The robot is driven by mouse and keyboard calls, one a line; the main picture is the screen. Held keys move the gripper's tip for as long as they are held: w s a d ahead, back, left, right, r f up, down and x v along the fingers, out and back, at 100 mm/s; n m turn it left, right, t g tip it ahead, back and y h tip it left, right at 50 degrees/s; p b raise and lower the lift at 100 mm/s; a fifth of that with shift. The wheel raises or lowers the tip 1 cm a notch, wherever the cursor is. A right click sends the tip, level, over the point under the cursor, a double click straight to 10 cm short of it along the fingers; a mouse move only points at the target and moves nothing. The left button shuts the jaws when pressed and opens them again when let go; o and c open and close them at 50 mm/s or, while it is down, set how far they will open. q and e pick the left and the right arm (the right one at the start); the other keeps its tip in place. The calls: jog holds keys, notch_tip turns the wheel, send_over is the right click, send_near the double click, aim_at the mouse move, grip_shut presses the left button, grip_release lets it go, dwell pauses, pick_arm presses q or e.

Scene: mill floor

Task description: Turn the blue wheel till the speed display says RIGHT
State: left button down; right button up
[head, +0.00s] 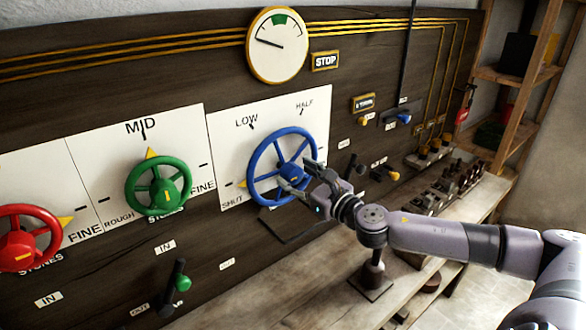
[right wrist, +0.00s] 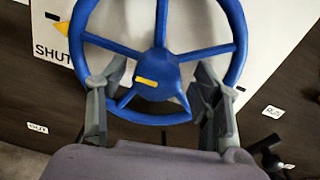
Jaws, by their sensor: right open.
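The blue wheel (head: 266,165) is mounted on a white panel marked SHUT, LOW and HALF. A yellow pointer at its left edge lies near the SHUT side. My right gripper (head: 297,174) is at the wheel's lower right, its fingers spread. In the right wrist view the fingers stand on either side of the hub of the blue wheel (right wrist: 158,78), overlapping its lower part; I cannot tell whether they touch. The round dial (head: 278,58) above has its needle pointing left, away from the green band at the top. No word RIGHT is readable on it. My left gripper is out of view.
A green wheel (head: 131,188) and a red wheel (head: 12,221) are to the left on the same board. A STOP label (head: 325,61) is beside the dial. Small levers and a wooden bench (head: 300,290) lie below and right. A shelf (head: 530,90) stands at far right.

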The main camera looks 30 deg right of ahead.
jog(key=shift+w+a, duration=0.2)
jog(key=shift+w, duration=0.7)
jog(key=shift+c, duration=0.3)
jog(key=c, duration=1.1)
